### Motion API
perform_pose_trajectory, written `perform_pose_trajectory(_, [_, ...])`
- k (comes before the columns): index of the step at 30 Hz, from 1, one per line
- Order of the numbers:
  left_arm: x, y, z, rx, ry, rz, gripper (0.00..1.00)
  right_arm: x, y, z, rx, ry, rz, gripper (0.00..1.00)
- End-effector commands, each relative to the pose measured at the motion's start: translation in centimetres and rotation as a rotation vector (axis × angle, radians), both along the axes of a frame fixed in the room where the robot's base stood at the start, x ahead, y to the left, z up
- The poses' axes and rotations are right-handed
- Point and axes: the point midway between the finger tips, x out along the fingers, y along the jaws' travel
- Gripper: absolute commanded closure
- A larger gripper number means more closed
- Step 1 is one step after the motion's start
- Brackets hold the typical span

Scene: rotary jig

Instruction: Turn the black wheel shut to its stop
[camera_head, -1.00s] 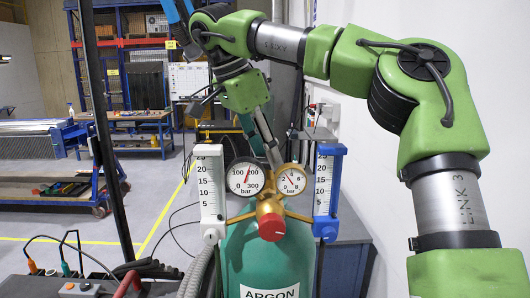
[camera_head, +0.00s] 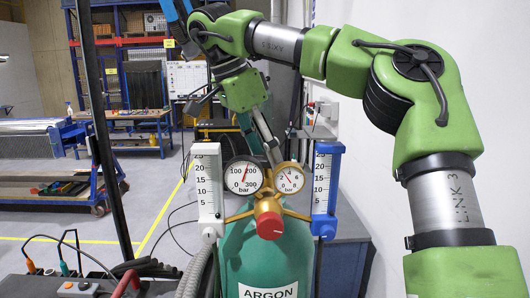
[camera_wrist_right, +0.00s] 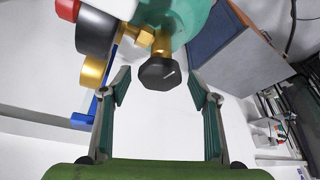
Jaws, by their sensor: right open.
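The black wheel (camera_wrist_right: 158,74) is a dark faceted knob with a small white mark, on a brass stem at the top of the teal argon cylinder (camera_head: 265,255). It shows in the right wrist view; in the head view it is hidden behind the regulator. My right gripper (camera_wrist_right: 158,80) is open, with one finger on either side of the wheel and a visible gap on both sides. In the head view my right gripper (camera_head: 268,145) reaches down behind the two gauges, its fingertips partly hidden. My left gripper is out of view.
A brass regulator with a red knob (camera_head: 269,225), two round gauges (camera_head: 243,175) and two flowmeters (camera_head: 326,190) sits in front of the wheel. A grey-blue cabinet (camera_head: 345,255) stands behind the cylinder. A white wall is close on the right.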

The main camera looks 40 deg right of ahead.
Motion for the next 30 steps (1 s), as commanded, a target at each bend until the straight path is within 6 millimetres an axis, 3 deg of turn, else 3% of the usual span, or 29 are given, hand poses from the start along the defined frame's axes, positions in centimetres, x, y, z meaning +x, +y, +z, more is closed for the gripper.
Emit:
perform_pose_trajectory(8, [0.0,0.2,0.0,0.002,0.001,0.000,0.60,-0.1,0.1,0.3,-0.004,0.001,0.119,0.44])
perform_pose_trajectory(29, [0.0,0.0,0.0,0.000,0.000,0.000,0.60,-0.7,-0.1,0.1,0.002,-0.004,0.963,0.44])
perform_pose_trajectory(30, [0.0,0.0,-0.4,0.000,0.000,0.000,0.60,-0.8,0.2,1.1,-0.008,-0.004,0.958,0.44])
